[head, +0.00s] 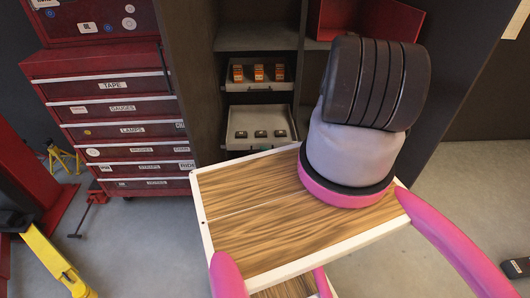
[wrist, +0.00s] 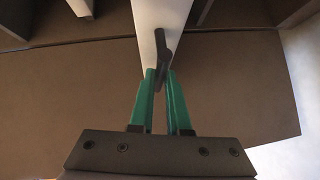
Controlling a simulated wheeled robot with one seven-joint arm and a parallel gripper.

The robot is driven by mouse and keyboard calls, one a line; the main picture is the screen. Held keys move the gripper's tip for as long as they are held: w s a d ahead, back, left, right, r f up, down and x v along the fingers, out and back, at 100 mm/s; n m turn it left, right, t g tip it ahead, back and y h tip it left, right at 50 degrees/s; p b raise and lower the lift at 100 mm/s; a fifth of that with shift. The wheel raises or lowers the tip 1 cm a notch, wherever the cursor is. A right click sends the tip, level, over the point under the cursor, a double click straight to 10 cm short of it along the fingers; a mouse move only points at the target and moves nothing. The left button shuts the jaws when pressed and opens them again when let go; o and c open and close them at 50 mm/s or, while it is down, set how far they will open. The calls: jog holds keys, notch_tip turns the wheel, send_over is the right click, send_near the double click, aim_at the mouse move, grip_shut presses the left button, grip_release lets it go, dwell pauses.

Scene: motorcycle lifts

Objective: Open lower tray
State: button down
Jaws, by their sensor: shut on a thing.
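In the head view, the lower tray (head: 237,143) is pale and shallow, holding a few small dark items. It sits in an open cabinet below the upper tray (head: 236,86), which holds orange items. The lower tray seems to reach further forward than the upper one, but its front edge is partly hidden. My gripper is hidden in the head view. In the wrist view, my gripper (wrist: 162,75) has green fingers closed around a dark handle (wrist: 162,45) on a pale tray front (wrist: 149,18). Which tray this handle belongs to is not clear from the wrist view alone.
A red drawer chest (head: 115,120) stands left of the cabinet (head: 190,60). A yellow stand (head: 62,157) and red lift parts are at far left. A red box (head: 345,20) sits on the upper right shelf. Grey floor shows at right.

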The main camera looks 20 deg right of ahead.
jog(key=shift+d, duration=0.1)
jog(key=c, duration=0.9)
grip_release()
jog(key=v, duration=1.1)
